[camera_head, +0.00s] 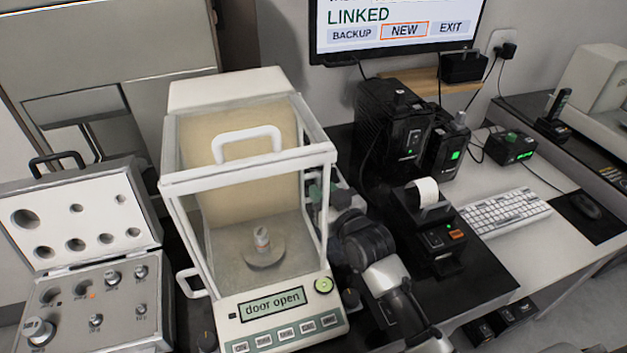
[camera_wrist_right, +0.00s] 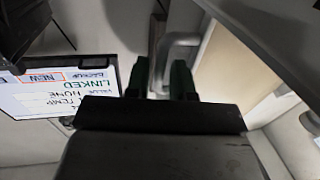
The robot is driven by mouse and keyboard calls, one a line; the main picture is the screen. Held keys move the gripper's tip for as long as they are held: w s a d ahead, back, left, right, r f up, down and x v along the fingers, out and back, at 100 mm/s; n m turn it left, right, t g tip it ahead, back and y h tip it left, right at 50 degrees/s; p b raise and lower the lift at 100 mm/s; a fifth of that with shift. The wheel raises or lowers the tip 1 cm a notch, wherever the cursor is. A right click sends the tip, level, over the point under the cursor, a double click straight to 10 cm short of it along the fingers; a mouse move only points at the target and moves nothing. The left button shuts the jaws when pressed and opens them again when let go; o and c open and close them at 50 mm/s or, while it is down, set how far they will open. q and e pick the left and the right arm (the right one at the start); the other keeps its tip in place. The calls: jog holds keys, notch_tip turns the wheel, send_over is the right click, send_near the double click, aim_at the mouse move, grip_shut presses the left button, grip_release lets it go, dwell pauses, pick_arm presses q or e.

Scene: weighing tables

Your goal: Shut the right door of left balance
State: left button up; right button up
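The left balance (camera_head: 262,200) has a glass draft shield with white frame, and its display (camera_head: 271,309) reads "door open". A small metal weight (camera_head: 262,240) stands on its pan. My right gripper (camera_head: 322,190) is at the balance's right side, partly hidden behind the frame post. In the wrist view my right gripper (camera_wrist_right: 162,80) has its two dark green fingers apart. A pale grey loop handle (camera_wrist_right: 178,42) shows just beyond and between the fingertips; I cannot tell whether they touch it. The right door's panel is hard to make out in the head view. My left gripper is not in view.
An open weight case (camera_head: 85,265) stands left of the balance. A small printer (camera_head: 435,232) and black boxes (camera_head: 395,125) stand to the right, close to my right arm. A monitor (camera_head: 395,28) hangs behind. A keyboard (camera_head: 505,210) lies farther right.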

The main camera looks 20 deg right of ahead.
jog(key=x, duration=0.3)
jog(key=shift+w+a, duration=0.1)
jog(key=shift+w, duration=0.3)
grip_shut()
